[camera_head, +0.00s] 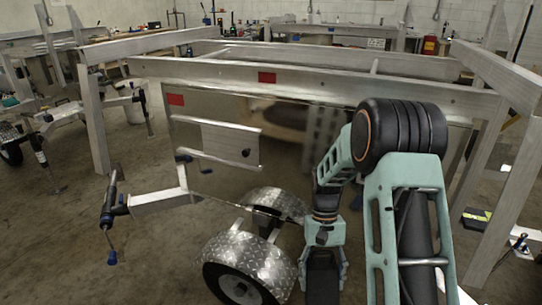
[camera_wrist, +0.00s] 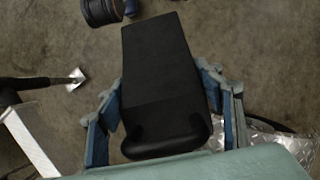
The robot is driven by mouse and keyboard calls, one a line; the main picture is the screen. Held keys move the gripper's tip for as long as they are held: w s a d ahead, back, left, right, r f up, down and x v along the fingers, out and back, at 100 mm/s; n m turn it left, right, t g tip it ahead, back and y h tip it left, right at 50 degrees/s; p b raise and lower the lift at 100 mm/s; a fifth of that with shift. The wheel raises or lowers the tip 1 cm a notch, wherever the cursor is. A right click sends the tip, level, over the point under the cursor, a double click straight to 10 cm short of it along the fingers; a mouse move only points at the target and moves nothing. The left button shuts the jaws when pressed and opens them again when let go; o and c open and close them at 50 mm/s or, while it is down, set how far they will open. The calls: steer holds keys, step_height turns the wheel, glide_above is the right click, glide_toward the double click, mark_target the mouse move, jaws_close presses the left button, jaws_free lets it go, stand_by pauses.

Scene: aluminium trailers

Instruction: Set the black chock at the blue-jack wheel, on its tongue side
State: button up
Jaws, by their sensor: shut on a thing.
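My gripper (camera_wrist: 160,88) is shut on the black chock (camera_wrist: 162,60), with one finger on each side of it. In the head view my gripper (camera_head: 322,262) hangs to the right of the nearest wheel (camera_head: 240,284), with the dark chock (camera_head: 322,284) between its fingers. That wheel sits under a diamond-plate fender on the near trailer. A jack (camera_head: 108,212) with blue parts stands on a tongue at the left. In the wrist view shiny diamond plate (camera_wrist: 270,143) shows beside my right finger. The wheel's ground contact is hidden.
The near trailer's upright panel (camera_head: 225,120) and frame rails stand behind my arm. Another trailer with a small wheel (camera_head: 12,153) is at the far left. Bare concrete floor (camera_head: 60,250) lies open at left. A silver foot plate (camera_wrist: 75,80) shows in the wrist view.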

step_height(320, 180, down, 10)
steer(key=w+b, duration=0.1)
steer(key=b, duration=1.3)
steer(key=shift+f, duration=0.25)
